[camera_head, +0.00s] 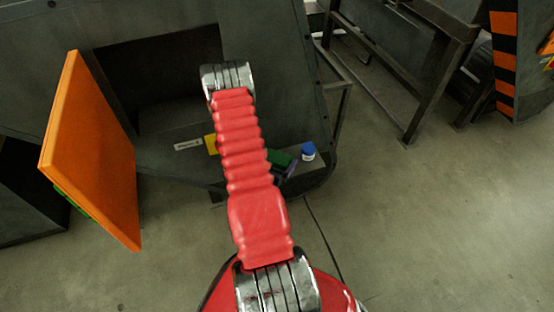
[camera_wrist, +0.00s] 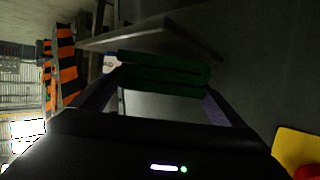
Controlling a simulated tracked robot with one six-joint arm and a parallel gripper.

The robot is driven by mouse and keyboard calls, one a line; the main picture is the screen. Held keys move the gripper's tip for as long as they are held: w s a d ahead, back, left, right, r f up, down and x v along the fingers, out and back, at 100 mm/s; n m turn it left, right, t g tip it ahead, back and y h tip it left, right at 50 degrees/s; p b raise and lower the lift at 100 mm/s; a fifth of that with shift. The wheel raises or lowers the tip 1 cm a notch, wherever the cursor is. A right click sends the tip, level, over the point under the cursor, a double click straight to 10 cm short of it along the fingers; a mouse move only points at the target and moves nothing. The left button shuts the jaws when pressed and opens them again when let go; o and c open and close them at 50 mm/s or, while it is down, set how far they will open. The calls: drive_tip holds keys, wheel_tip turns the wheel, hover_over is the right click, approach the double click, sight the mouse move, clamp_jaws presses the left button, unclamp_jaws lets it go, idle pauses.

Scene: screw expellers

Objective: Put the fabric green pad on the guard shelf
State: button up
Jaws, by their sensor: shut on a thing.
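The green pad (camera_wrist: 165,75) lies across between my gripper's fingers (camera_wrist: 160,84) in the wrist view, and my gripper is shut on it. In the head view a bit of the green pad (camera_head: 281,158) shows just right of my red arm, which hides most of my gripper. A grey shelf-like ledge (camera_head: 306,181) lies below the dark machine opening, close to the pad; I take it for the guard shelf. In the wrist view a flat grey plate (camera_wrist: 150,35) is just beyond the pad. I cannot tell whether pad and ledge touch.
A white bottle with a blue cap (camera_head: 308,151) stands on the ledge right of the pad. An orange panel (camera_head: 95,150) stands at left.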

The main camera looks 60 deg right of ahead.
drive_tip(key=shift+w+d+f, duration=0.15)
drive_tip(key=shift+f, duration=0.2)
drive_tip(key=o, duration=0.7)
drive_tip(key=shift+o, duration=0.2)
drive_tip(key=v, duration=1.2)
idle(0.4)
